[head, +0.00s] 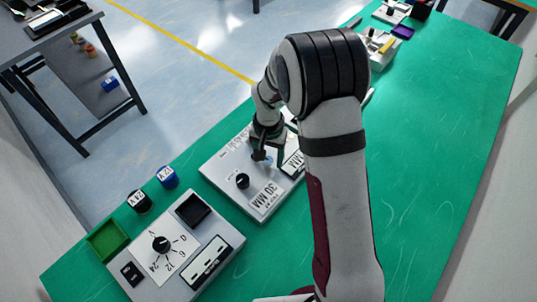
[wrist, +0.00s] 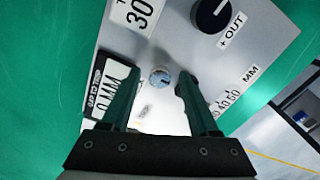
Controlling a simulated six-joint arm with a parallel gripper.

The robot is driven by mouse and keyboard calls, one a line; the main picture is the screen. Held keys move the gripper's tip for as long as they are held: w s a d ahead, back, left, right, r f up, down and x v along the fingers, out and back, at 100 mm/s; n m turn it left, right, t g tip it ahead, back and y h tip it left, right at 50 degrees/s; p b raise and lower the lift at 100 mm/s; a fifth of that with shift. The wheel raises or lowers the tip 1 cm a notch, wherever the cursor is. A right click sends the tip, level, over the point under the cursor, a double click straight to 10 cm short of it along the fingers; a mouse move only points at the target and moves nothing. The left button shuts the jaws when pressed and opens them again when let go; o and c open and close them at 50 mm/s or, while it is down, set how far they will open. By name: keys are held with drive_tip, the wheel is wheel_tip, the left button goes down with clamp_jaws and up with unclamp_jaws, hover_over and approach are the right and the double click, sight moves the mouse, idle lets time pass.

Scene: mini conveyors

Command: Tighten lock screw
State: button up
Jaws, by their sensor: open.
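The lock screw (wrist: 160,77) is a small round metal head on a light grey panel (wrist: 150,35). In the wrist view it sits between and just beyond my gripper's (wrist: 155,85) two dark green fingers. The fingers are apart and hold nothing; I cannot tell their height above the panel. A black knob (wrist: 212,15) marked "+ OUT" is beyond the right finger. In the head view my gripper (head: 264,155) is over the grey panel (head: 222,170), behind its black knob (head: 242,181). My arm hides part of the panel there.
A second grey box (head: 215,255) with a dial knob (head: 161,244) stands at the front left. A black cylinder (head: 139,201), a blue cylinder (head: 167,177) and a green tray (head: 108,241) are near the left edge of the green table (head: 430,190). The table right of my arm is clear.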

sight(268, 160)
wheel_tip(268, 160, up, 16)
idle(0.3)
drive_tip(key=shift+f, duration=0.15)
drive_tip(key=s+d+r+y, duration=0.1)
drive_tip(key=s, duration=1.2)
drive_tip(key=s+d+m, duration=0.1)
drive_tip(key=s+d, duration=0.1)
drive_tip(key=s, duration=1.1)
drive_tip(key=shift+s+r+y, duration=0.4)
